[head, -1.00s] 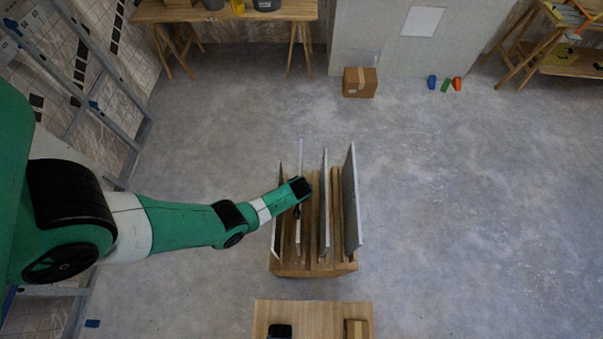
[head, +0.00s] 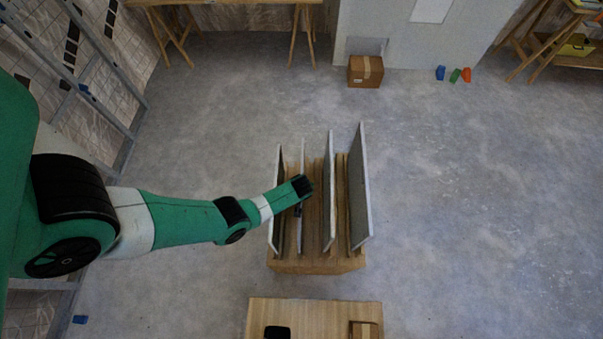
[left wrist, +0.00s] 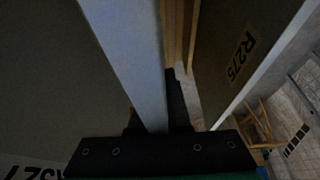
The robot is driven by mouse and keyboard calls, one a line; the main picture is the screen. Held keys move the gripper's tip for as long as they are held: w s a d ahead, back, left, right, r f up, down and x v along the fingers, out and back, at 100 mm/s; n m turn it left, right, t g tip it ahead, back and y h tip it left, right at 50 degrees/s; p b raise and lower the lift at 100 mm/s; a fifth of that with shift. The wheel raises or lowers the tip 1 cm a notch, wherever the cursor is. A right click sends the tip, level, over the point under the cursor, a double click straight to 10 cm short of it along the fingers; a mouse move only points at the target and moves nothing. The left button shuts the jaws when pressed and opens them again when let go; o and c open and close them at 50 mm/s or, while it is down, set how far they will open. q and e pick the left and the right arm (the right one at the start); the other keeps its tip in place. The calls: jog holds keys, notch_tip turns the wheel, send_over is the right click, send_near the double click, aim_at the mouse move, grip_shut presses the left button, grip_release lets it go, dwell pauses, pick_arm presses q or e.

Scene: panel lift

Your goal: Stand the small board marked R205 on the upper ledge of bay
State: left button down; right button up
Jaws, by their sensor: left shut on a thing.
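Several upright boards stand in a slotted wooden rack (head: 315,264) on the floor in the head view. My left gripper (head: 299,208) reaches in from the left and is shut on the second board from the left (head: 301,165). In the left wrist view, this board's pale edge (left wrist: 130,45) runs between the fingers (left wrist: 155,115). A partly cut-off marking (left wrist: 38,172) shows at lower left. I cannot read R205 anywhere. My right gripper is out of view.
A wooden table (head: 300,308) stands in front of the rack, with a black item (head: 277,332) on it. A cardboard box (head: 365,71) sits by the grey wall panel (head: 400,35). A ladder (head: 105,80) leans at left. Floor to the right is clear.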

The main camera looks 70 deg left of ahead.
pick_arm(q)
jog(key=shift+w, duration=0.15)
jog(key=c, duration=1.3)
grip_release()
jog(key=shift+f, duration=0.1)
jog(key=o, duration=0.4)
jog(key=shift+o, duration=0.2)
jog(key=p+v, duration=1)
jog(key=shift+r+p, duration=0.4)
jog(key=shift+r, duration=0.05)
jog(key=shift+d+r+p, duration=0.25)
jog(key=shift+r+p, duration=0.15)
jog(key=shift+p, duration=0.1)
